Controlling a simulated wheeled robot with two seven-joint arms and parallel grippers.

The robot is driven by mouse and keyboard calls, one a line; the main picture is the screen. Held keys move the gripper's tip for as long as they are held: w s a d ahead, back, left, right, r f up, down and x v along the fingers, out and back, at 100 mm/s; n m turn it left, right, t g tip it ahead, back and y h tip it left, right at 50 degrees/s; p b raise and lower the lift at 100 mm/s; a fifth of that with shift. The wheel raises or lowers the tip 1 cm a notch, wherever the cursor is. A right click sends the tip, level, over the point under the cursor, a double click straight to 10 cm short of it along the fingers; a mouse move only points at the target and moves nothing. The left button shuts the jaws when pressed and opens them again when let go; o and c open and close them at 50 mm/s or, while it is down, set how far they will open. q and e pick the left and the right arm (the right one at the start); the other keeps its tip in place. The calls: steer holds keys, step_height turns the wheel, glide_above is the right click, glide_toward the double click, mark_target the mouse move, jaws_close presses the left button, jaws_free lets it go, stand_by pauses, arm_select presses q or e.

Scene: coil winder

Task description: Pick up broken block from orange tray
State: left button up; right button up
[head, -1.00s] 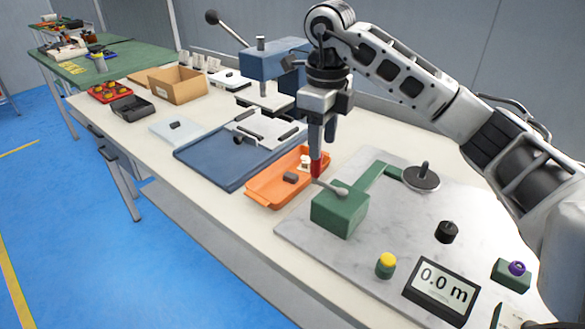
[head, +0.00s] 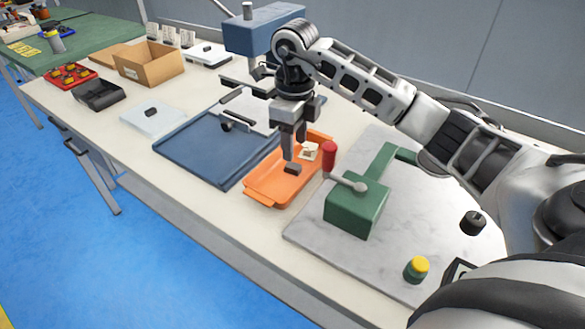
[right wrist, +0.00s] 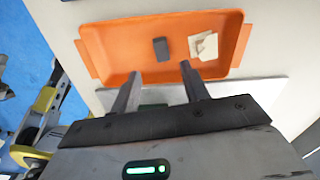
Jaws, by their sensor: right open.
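The orange tray (head: 268,190) lies on the bench between the blue board and the grey slab. It holds a small dark grey block (head: 292,169) and cream-coloured pieces (head: 309,151) behind it. Which of these is the broken block I cannot tell for sure. In the right wrist view the dark block (right wrist: 160,49) lies near the tray's middle, with the cream pieces (right wrist: 204,46) to its right. My right gripper (head: 295,148) is open and empty above the tray, its fingers pointing down towards the dark block and apart from it. My left gripper is not in view.
A blue board (head: 195,155) lies to the left. A blue press head (head: 262,32) stands behind. The bench front edge is clear.

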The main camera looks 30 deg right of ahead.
mark_target(293, 165)
steer(key=shift+w+f, duration=0.2)
steer(key=shift+f, duration=1.35)
steer(key=shift+w+f, duration=0.15)
steer(key=shift+f, duration=1.4)
jaws_close()
